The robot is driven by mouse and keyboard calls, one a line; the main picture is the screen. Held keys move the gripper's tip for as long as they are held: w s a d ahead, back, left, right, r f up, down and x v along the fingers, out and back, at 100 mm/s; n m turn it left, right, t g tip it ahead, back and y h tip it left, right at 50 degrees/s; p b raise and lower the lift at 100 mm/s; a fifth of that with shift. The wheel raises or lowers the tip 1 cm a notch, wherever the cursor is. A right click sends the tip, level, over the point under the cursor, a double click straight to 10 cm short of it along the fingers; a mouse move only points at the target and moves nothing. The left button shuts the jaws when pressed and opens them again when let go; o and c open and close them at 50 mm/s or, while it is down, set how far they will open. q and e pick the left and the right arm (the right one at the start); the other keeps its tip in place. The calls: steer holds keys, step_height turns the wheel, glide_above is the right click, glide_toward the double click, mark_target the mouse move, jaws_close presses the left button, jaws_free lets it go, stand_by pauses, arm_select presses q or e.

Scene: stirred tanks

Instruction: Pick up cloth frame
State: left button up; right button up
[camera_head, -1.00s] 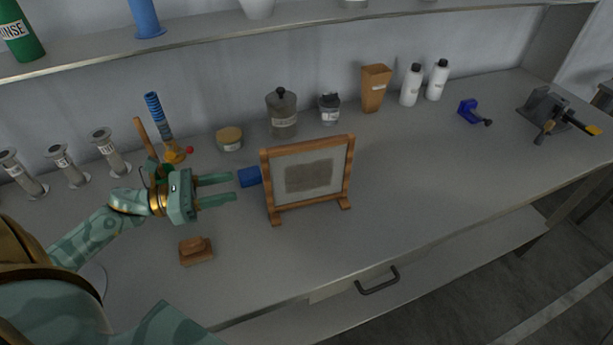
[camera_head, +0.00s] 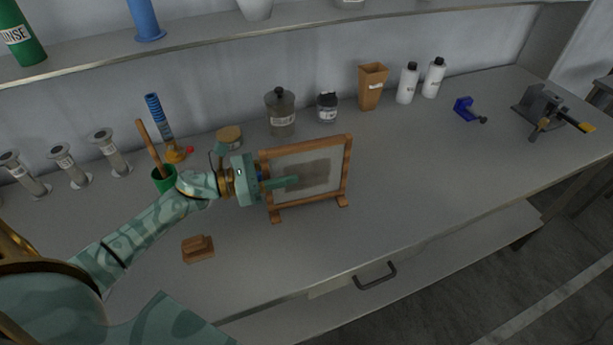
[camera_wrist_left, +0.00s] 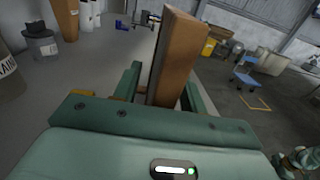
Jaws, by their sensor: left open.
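The cloth frame (camera_head: 309,202) is a wooden frame with pale cloth and a dark patch, standing upright on two feet on the bench. My left gripper (camera_head: 282,184) is at its left side, with one finger showing in front of the cloth. In the left wrist view the frame's wooden side post (camera_wrist_left: 176,62) stands between the two open fingers of the left gripper (camera_wrist_left: 160,88). I cannot tell whether the fingers touch the wood.
A wooden block (camera_head: 198,248) lies in front of my left arm. A lidded jar (camera_head: 281,112), a small dark-lidded jar (camera_head: 327,108) and a wooden holder (camera_head: 371,88) stand behind the frame. The bench right of the frame is clear up to a blue clamp (camera_head: 464,107).

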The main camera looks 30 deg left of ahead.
arm_select(q)
jaws_close()
steer(key=shift+r, duration=0.15)
